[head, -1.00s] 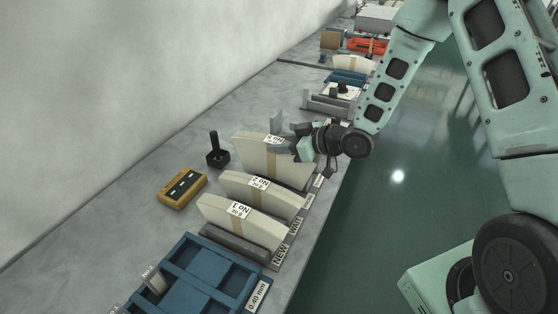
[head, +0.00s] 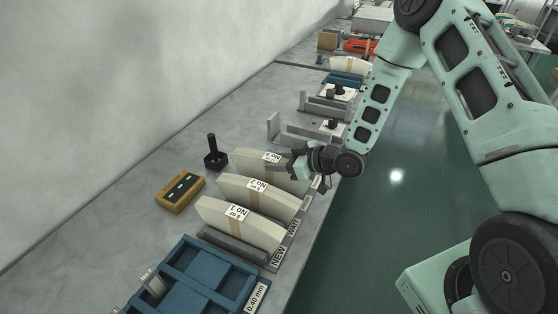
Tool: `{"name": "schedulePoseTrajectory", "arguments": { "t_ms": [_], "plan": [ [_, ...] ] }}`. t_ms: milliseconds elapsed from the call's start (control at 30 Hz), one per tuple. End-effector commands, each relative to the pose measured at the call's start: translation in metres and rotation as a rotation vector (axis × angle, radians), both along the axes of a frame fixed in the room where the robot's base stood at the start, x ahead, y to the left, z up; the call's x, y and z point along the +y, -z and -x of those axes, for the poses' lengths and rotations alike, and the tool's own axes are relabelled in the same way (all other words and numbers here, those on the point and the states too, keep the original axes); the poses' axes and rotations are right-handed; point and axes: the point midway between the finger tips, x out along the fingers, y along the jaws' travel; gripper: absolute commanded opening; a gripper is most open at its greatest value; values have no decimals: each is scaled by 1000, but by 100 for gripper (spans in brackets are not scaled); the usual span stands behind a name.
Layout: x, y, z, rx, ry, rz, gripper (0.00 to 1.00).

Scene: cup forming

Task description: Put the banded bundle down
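The cream banded bundle labelled No 3 (head: 246,160) stands on edge in the row on the bench, behind the bundle No 2 (head: 235,188). A tan band runs round it, and its white label faces up. My gripper (head: 296,164) is at the right part of this bundle and looks shut on it. The bundle's lower edge is hidden by bundle No 2, so I cannot tell whether it touches the bench. Bundle No 1 (head: 215,212) stands nearest, against a grey bar.
A blue tray (head: 168,292) is at the front, with a yellow box (head: 180,191) and a black joystick-like thing (head: 213,158) to the left. A grey metal fixture (head: 290,133) stands just behind the gripper. The green floor lies beyond the bench's right edge.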

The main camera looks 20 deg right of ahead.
Motion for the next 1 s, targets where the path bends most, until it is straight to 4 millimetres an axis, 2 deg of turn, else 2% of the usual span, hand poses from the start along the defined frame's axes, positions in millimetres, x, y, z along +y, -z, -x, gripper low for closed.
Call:
{"name": "schedulePoseTrajectory", "arguments": {
  "t_ms": [400,467,800,1000],
  "plan": [
    [0,-5,0,0,0,0,54],
    [-5,-5,3,-1,2,1,54],
    [-51,-31,48,-3,4,3,54],
    [-71,-43,69,-1,3,1,54]
  ]
}}
